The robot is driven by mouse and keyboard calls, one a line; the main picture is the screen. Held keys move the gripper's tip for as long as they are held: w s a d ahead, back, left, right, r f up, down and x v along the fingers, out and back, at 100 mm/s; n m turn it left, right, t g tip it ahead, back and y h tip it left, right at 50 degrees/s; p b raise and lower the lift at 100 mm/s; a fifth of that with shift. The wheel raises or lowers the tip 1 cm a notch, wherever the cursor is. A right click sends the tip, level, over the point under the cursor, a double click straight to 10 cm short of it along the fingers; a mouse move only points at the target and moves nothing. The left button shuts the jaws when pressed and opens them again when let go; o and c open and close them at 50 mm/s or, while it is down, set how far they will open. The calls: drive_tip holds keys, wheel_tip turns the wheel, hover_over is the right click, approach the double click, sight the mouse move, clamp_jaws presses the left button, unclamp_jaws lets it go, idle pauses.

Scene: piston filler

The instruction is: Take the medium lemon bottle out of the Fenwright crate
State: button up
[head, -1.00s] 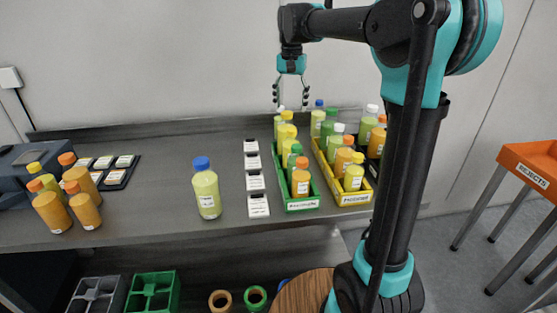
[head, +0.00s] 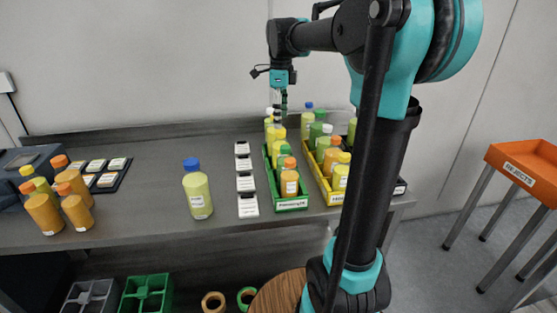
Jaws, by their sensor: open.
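The green crate (head: 292,204) stands on the bench right of centre. Its front label looks like Fenwright but is too small to read surely. It holds a row of bottles: an orange one (head: 290,183) with an orange cap in front, a green-capped one (head: 283,154) behind it, then a yellow-capped yellow one (head: 278,134) and white-capped ones at the back, partly hidden. I cannot tell which is the medium lemon bottle. My gripper (head: 281,118) points down at the back of this crate, open and seen nearly edge-on. Its fingertips are close to the rear bottles; contact cannot be told.
A yellow crate (head: 337,199) of bottles stands close on the right. White labelled blocks (head: 246,183) line the left side. A blue-capped pale yellow bottle (head: 198,193) stands alone, with free bench around it. An orange rejects table (head: 524,166) is far right.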

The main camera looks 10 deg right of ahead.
wheel_tip(320, 180, down, 15)
drive_tip(key=shift+r, duration=0.1)
idle(0.5)
drive_tip(key=c, duration=1.3)
